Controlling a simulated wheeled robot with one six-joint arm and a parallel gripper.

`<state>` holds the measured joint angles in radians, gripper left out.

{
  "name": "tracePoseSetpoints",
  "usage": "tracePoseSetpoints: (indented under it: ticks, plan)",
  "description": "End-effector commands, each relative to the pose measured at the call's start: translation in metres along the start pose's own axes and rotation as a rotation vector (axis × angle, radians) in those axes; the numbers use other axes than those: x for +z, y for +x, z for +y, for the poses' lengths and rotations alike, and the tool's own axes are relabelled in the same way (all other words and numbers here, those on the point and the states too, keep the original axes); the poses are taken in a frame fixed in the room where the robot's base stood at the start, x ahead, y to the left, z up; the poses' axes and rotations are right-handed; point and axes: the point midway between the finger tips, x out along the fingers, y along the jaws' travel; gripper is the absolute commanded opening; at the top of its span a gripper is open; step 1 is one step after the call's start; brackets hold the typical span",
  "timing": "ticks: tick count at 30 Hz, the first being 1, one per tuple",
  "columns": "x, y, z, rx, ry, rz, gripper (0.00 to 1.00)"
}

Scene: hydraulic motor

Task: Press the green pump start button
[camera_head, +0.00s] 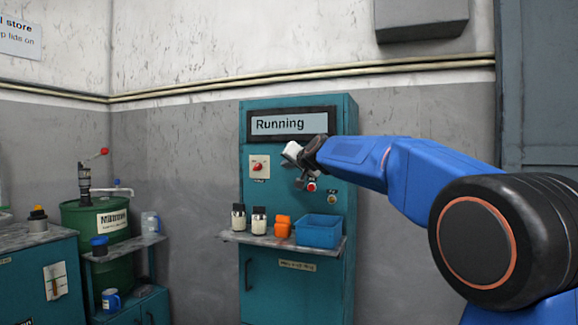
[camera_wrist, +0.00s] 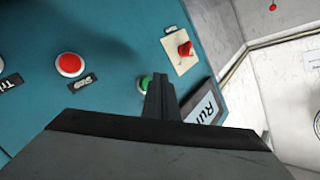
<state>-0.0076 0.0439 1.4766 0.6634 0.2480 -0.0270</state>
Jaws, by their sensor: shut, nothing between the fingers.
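The teal control cabinet (camera_head: 257,180) stands against the wall, and its display (camera_head: 291,124) reads "Running". In the wrist view the green button (camera_wrist: 145,83) is partly hidden behind my gripper (camera_wrist: 160,80). My gripper's fingers are shut and empty, their tips at or just beside the green button; I cannot tell whether they touch it. A red stop button (camera_wrist: 70,65) sits to the left of it in the wrist view. In the head view my gripper (camera_head: 296,158) is at the cabinet front, hiding the green button, and the red button (camera_head: 311,187) shows below it.
A red rotary switch (camera_head: 259,167) is on the cabinet's left side. The cabinet shelf (camera_head: 265,240) holds a blue bin (camera_head: 318,232), an orange item (camera_head: 282,226) and two dark-and-white containers. A green drum (camera_head: 100,222) and benches stand to the left.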

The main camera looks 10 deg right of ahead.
Motion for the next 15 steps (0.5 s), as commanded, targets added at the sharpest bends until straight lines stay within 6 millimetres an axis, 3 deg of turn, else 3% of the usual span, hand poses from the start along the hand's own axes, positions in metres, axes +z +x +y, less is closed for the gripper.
tracePoseSetpoints:
  ticks: [15]
  plan:
    - [0.021, -0.029, -0.021, -0.001, -0.001, 0.000, 0.00]
